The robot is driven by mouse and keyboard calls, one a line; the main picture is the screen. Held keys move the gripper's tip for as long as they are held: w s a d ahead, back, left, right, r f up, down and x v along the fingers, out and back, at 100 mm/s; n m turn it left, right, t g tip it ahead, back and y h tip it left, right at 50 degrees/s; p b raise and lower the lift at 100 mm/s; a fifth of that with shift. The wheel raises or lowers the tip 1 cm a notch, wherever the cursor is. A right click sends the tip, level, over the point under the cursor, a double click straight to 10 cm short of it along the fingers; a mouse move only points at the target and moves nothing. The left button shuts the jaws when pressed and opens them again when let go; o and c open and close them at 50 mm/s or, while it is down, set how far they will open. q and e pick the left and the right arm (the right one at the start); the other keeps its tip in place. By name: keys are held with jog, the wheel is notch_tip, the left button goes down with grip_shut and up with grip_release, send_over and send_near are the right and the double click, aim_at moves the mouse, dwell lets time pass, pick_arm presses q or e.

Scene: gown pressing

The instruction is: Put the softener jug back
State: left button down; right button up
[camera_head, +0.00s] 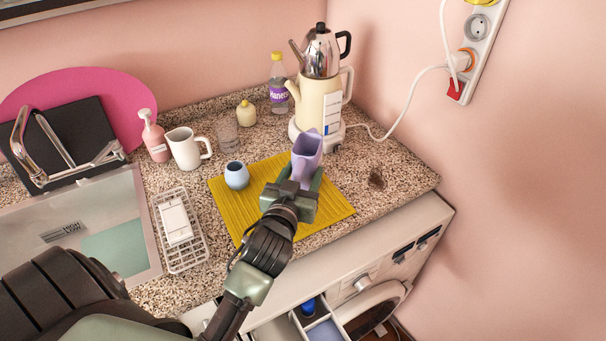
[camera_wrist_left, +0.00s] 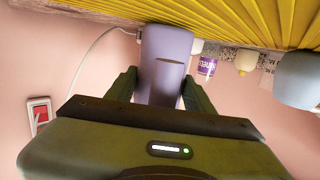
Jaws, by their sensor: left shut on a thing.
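The softener jug is most likely the lilac jug (camera_head: 307,151), which stands roughly upright at the back right of the yellow mat (camera_head: 328,206). My left gripper (camera_head: 300,182) is shut on it from the front, with a finger on each side. In the left wrist view, which is upside down, the jug (camera_wrist_left: 166,62) sits between the two fingers (camera_wrist_left: 159,88). I cannot tell whether its base touches the mat. My right gripper is not in view.
A cream kettle (camera_head: 319,103) with a steel teapot (camera_head: 321,52) stands behind the jug. A blue cup (camera_head: 237,176) is left of it. A white pitcher (camera_head: 184,149) and wire rack (camera_head: 183,257) are further left. An open drawer (camera_head: 325,328) shows below the counter (camera_head: 400,181).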

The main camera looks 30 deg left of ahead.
pick_arm(q)
jog(key=shift+f, duration=0.1)
jog(key=c, duration=0.6)
grip_release()
jog(key=shift+f, duration=0.15)
jog(key=b+v, duration=0.2)
jog(key=v, duration=0.9)
jog(key=shift+s+d+r, duration=0.15)
jog(key=shift+s+r, duration=0.1)
jog(key=shift+s, duration=0.25)
